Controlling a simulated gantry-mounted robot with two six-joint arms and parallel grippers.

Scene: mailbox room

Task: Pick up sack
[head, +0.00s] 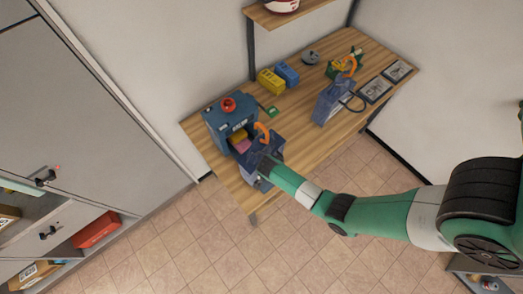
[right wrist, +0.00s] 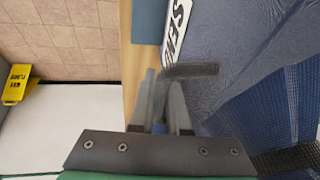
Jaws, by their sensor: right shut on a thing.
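A dark blue sack (head: 256,153) with an orange hook-shaped piece on top stands at the table's front left edge, in front of a blue box (head: 224,127). My right gripper (head: 266,164) reaches it from the right and partly hides it. In the right wrist view the fingers of my gripper (right wrist: 165,92) are shut on a dark strap of the sack (right wrist: 222,75). The sack's blue fabric and a white label with partly visible letters fill the right side. My left gripper is in neither view.
A similar blue bag (head: 328,105) stands further right on the wooden table (head: 292,123). Yellow and blue packs (head: 271,81) lie at the back, framed pictures (head: 375,89) at the right. A grey cabinet (head: 75,85) is on the left. A yellow floor sign (right wrist: 18,90) shows in the wrist view.

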